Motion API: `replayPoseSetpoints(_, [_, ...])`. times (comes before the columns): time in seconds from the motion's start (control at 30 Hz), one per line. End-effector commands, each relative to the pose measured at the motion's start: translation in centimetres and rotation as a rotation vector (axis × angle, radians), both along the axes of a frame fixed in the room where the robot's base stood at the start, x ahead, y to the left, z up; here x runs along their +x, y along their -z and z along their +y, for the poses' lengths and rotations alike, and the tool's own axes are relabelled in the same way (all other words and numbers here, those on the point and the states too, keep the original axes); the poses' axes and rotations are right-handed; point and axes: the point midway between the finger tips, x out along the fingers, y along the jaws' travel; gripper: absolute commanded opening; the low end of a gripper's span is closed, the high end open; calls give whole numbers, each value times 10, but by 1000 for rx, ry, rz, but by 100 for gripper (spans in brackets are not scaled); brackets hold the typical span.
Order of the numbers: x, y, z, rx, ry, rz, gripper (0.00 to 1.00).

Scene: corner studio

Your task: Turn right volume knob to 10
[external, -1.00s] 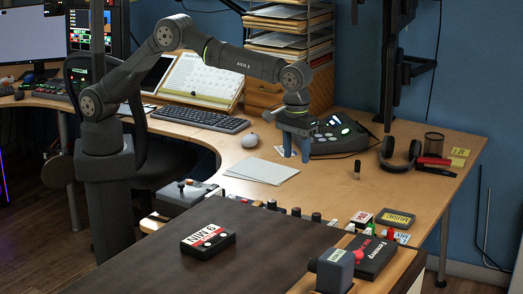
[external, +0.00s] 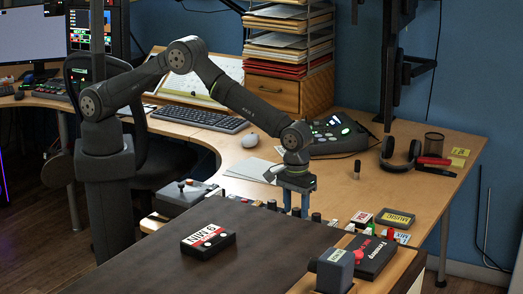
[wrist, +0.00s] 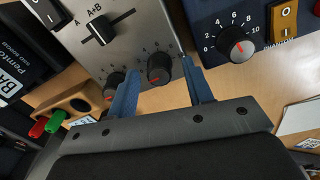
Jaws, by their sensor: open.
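My gripper (external: 296,208) points down over the row of dark knobs along the table's edge; it is open. In the wrist view, its two blue fingers (wrist: 160,85) straddle a dark knob (wrist: 160,69), the right one of two on a grey panel (wrist: 140,42). The left knob (wrist: 113,84) is just outside the left finger. Both grey-panel knobs have small red marks at their lower left. Whether the fingers touch the knob is unclear. A larger knob (wrist: 237,44) with a 0 to 10 scale is on a dark blue panel to the right.
The grey panel also has a black A+B slider (wrist: 103,29). Headphones (external: 400,155) lie on the table at the right.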

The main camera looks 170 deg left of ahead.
Motion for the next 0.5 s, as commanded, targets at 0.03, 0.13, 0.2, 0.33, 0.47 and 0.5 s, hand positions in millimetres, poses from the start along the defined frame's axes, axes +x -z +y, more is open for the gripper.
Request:
replayPoseSetpoints(0.03, [0, 3, 0, 0, 0, 0, 47])
replayPoseSetpoints(0.13, [0, 5, 0, 1, 0, -2, 47])
replayPoseSetpoints(0.2, [0, 6, 0, 1, 0, -2, 47])
replayPoseSetpoints(0.33, [0, 6, 0, 1, 0, -1, 47])
replayPoseSetpoints(0.47, [0, 6, 0, 1, 0, -1, 27])
replayPoseSetpoints(0.5, [0, 6, 0, 1, 0, -1, 19])
